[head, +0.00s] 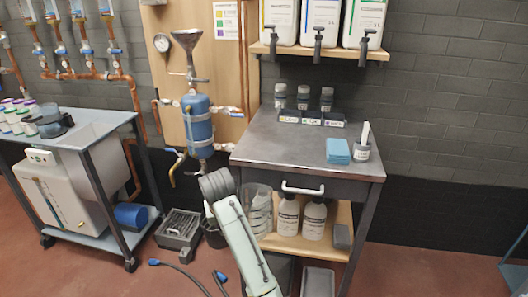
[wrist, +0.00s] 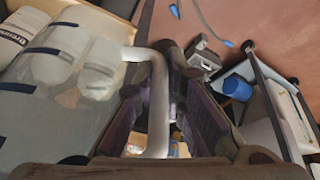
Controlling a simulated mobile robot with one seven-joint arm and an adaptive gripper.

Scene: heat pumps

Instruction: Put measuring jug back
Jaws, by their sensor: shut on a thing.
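The clear measuring jug (head: 258,209) with dark bands is in front of the left end of the workbench's lower shelf in the head view. In the wrist view the jug (wrist: 60,95) fills the left side. Its pale handle (wrist: 158,90) runs between the two dark fingers of my gripper (wrist: 160,112), which is shut on it. In the head view my arm hides the fingers. Whether the jug's base touches anything is hidden.
White bottles (head: 289,213) stand on the lower shelf (head: 330,238), right of the jug. The bench top (head: 285,142) holds small bottles in back, blue cloths (head: 338,150) and a holder (head: 361,151). A grey crate (head: 178,232) and a trolley (head: 85,135) stand left. Hoses (head: 183,272) lie on the floor.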

